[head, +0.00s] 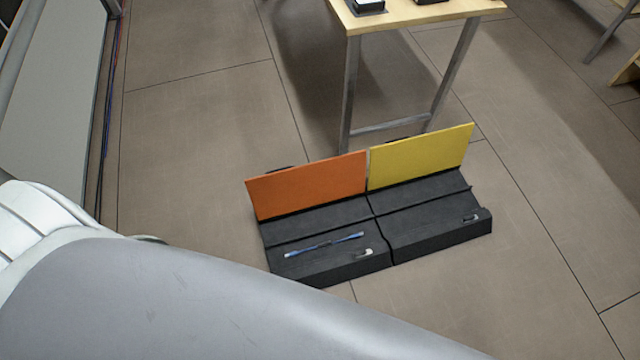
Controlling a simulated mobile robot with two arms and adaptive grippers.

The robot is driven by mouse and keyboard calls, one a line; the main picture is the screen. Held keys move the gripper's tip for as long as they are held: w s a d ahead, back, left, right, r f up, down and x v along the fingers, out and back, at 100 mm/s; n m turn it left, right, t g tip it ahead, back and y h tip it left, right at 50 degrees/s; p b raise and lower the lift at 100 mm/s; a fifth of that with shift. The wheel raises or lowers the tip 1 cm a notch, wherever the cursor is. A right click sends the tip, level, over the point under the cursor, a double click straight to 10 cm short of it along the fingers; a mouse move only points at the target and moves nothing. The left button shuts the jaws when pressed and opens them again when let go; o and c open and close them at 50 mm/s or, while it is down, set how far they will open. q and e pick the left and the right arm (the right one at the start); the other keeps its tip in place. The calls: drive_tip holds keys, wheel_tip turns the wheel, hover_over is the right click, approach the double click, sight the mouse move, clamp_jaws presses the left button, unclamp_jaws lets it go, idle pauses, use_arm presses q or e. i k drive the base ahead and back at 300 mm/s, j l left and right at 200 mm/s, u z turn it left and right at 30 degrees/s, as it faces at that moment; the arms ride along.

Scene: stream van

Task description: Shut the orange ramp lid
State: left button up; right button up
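The orange ramp lid (308,185) stands raised, nearly upright, along the back of the left half of a black ramp (338,268) on the floor. The channel in front of it is exposed. A thin blue stick-like piece with pale ends (325,245) lies on the black left half. A small pale fitting (364,253) sits near its front edge. Neither of my grippers shows. A large grey and white link of mine fills the lower left, clear of the lid in the picture.
A yellow lid (420,158) also stands raised on the ramp's right half. A wooden table (410,14) with metal legs stands behind. Cables (108,110) run down the left side. The floor (540,250) to the right is clear.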

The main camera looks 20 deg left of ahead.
sight(279, 191)
drive_tip(key=k+j+z, duration=0.1)
drive_tip(key=z, duration=0.3)
drive_tip(key=k+j+z, duration=0.15)
drive_tip(key=z, duration=0.3)
drive_tip(key=k+j+z, duration=0.1)
drive_tip(key=z, duration=0.3)
drive_tip(key=k+z, duration=0.15)
drive_tip(key=z, duration=0.3)
drive_tip(key=k+j+z, duration=0.1)
drive_tip(key=z, duration=0.35)
drive_tip(key=k+j+z, duration=0.1)
drive_tip(key=z, duration=0.35)
drive_tip(key=k+z, duration=0.15)
drive_tip(key=z, duration=0.3)
drive_tip(key=k+z, duration=0.15)
drive_tip(key=z, duration=0.3)
drive_tip(key=k+j+z, duration=0.35)
drive_tip(key=k, duration=0.25)
drive_tip(key=k+z, duration=0.35)
drive_tip(key=k, duration=0.25)
